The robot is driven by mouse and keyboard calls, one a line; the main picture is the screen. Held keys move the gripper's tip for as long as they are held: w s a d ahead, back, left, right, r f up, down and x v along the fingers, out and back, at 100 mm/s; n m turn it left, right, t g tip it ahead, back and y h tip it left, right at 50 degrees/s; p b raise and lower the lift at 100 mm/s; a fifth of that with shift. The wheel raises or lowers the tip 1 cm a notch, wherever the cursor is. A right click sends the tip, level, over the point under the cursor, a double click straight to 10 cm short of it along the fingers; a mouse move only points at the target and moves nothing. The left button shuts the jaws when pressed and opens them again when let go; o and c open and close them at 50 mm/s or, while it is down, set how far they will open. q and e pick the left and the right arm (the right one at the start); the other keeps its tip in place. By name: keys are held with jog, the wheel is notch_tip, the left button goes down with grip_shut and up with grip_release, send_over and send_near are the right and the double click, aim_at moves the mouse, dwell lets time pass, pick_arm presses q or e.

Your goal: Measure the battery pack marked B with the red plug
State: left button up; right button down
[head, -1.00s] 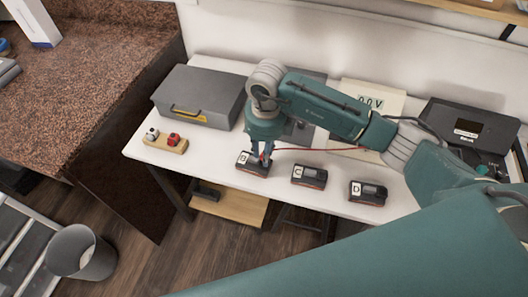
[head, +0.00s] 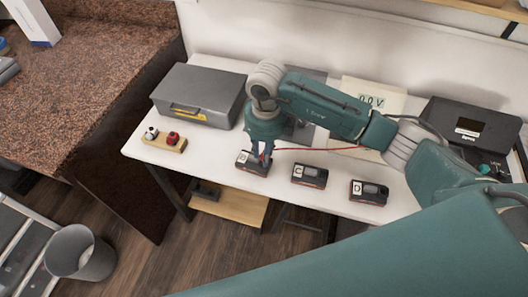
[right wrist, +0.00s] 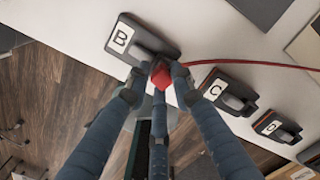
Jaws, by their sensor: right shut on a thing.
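The battery pack marked B (head: 245,168) is a dark block with a white label, at the left of a row on the white table; it also shows in the right wrist view (right wrist: 147,36). My right gripper (head: 262,153) points down at its right part. In the right wrist view its fingers (right wrist: 160,78) are shut on the red plug (right wrist: 162,75), at the pack's edge. I cannot tell whether the plug touches the pack's contact. A red cable (right wrist: 250,63) runs right from it. The meter display (head: 371,100) seems to read 0.0 V. My left gripper is not in view.
Packs C (head: 310,182) and D (head: 369,198) stand to the right of B. A wooden holder (head: 158,144) with a white and a red piece is at the left. A grey box (head: 205,85) stands behind. A black case (head: 460,115) is at the back right.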

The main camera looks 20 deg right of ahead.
jog(key=shift+f+b, duration=0.6)
jog(key=shift+b, duration=0.05)
dwell(1.4)
jog(key=c, duration=1.1)
grip_release()
jog(key=shift+r, duration=0.45)
jog(key=shift+r+p, duration=0.8)
jog(key=shift+r, duration=0.25)
jog(key=shift+r, duration=0.15)
jog(key=shift+r+p, duration=1.85)
jog(key=shift+r, duration=1.05)
